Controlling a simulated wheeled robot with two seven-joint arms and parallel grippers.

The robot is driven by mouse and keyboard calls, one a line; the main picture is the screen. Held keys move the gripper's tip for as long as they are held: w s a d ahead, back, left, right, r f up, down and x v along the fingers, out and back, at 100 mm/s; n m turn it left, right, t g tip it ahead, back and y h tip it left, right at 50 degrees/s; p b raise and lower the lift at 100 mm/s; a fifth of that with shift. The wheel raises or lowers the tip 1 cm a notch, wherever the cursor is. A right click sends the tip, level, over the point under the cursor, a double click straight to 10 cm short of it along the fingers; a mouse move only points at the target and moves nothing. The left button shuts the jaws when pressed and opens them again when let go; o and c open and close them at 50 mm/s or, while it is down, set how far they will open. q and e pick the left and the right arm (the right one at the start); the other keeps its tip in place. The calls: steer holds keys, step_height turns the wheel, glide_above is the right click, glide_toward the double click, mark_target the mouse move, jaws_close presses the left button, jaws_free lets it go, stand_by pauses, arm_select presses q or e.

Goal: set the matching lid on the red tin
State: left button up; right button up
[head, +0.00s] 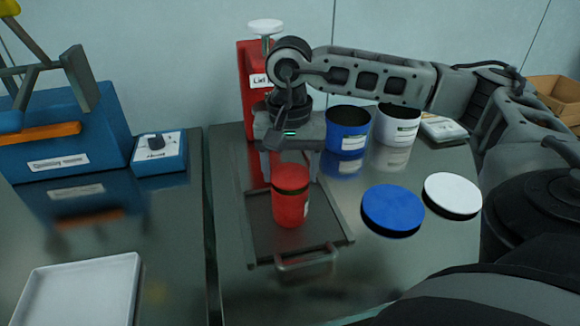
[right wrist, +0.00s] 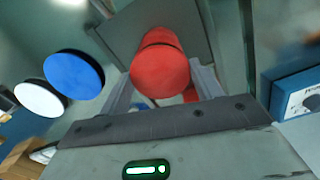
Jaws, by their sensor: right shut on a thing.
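The red tin (head: 290,210) stands upright on a dark tray (head: 262,243) on the right-hand bench. The red lid (head: 290,176), with a dark rim, is directly over the tin's mouth. I cannot tell whether it is seated or slightly above. My right gripper (head: 290,168) points down with its fingers on either side of the lid, shut on it. In the right wrist view the round red lid (right wrist: 160,75) fills the space between the fingers and hides most of the tin. My left gripper is not in view.
A blue lid (head: 392,208) and a white lid (head: 452,194) lie to the right. A blue tin (head: 347,130) and a white tin (head: 397,124) stand behind. A red device (head: 250,90) stands behind my gripper. Blue equipment (head: 80,135) and a white tray (head: 80,290) occupy the left bench.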

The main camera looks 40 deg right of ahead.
steer(key=shift+f+b, duration=0.3)
steer(key=shift+b, duration=0.05)
steer(key=shift+f+b, duration=0.3)
steer(key=shift+b, duration=0.25)
stand_by(1.2)
steer(key=o, duration=1)
steer(key=shift+o, duration=0.2)
steer(key=shift+r, duration=0.1)
